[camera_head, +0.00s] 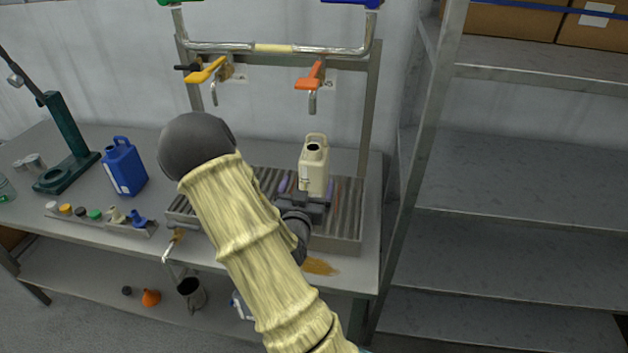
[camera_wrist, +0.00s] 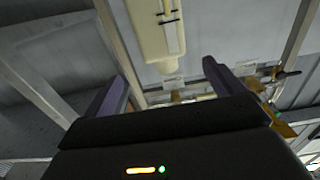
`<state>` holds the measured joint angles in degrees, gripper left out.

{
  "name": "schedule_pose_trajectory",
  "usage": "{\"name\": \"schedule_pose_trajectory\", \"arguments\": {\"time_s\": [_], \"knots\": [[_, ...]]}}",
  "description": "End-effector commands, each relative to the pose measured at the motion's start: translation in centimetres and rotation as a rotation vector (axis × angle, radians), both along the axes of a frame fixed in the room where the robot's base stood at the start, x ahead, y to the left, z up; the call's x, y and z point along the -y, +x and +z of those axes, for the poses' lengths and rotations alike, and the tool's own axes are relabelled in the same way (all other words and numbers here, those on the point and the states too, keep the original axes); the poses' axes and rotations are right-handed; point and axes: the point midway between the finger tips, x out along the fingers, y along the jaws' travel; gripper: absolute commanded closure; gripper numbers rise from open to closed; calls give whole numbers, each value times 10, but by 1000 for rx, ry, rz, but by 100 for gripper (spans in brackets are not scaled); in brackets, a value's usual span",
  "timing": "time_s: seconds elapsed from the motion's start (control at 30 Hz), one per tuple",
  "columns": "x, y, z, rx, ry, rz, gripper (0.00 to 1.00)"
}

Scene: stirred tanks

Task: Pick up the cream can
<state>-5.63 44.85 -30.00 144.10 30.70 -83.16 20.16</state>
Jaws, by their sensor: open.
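The cream can (camera_head: 314,172) stands upright on the ribbed grate of the bench, with its handle and dark open mouth at the top. My gripper (camera_head: 306,187) is open at the near side of the can, low down, with its purple fingers spread to the left and right. My arm hides part of the bench in front. In the wrist view the can (camera_wrist: 158,32) shows beyond and between the two spread fingertips of my gripper (camera_wrist: 165,70). No contact shows, and I cannot tell how deep the can sits between the fingers.
A blue can (camera_head: 124,166) stands on the bench at left, near a green stand (camera_head: 67,145) and a row of caps. Above the grate are a yellow-handled tap (camera_head: 205,72) and an orange-handled tap (camera_head: 310,77). Metal shelving (camera_head: 520,185) fills the right side.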

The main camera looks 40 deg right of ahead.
Motion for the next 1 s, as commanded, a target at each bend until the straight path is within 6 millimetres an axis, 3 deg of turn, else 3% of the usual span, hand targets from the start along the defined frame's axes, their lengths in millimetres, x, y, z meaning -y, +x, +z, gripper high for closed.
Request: {"name": "schedule_pose_trajectory", "arguments": {"time_s": [0.4,0.83,1.0], "knots": [[48,40,4,-2,-1,-2,6],[53,45,3,-1,-1,-1,6],[63,58,7,-2,-1,-1,6]]}}
